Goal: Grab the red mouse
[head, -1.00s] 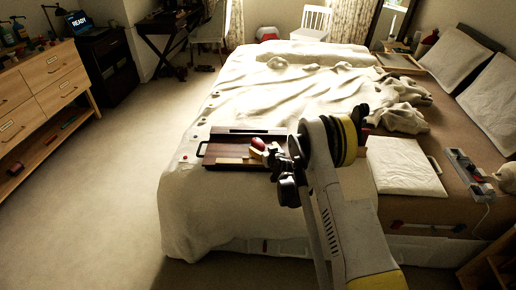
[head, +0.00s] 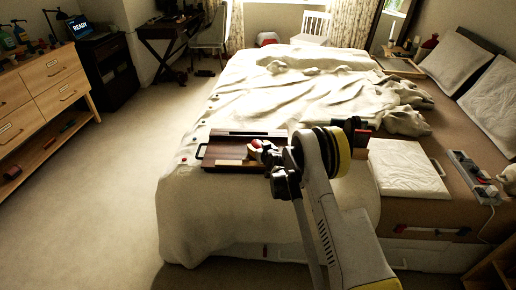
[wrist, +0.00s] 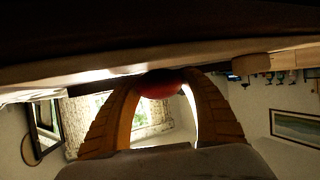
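The red mouse (wrist: 162,83) shows in the wrist view between the two curved, ribbed tan fingertips of my gripper (wrist: 163,80). A fingertip meets it on each side, so the gripper looks shut on it. In the head view the red mouse (head: 256,144) is a small red patch at the tip of my gripper (head: 262,152). It is at the right part of the dark wooden tray (head: 222,157) on the bed. My gripper hides part of it, and I cannot tell whether it touches the tray.
The bed (head: 215,215) has a rumpled cream cover. A white folded board or pillow (head: 405,168) and a power strip (head: 470,175) lie to the right. A wooden dresser (head: 45,90) stands at the left. The floor (head: 100,200) between dresser and bed is clear.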

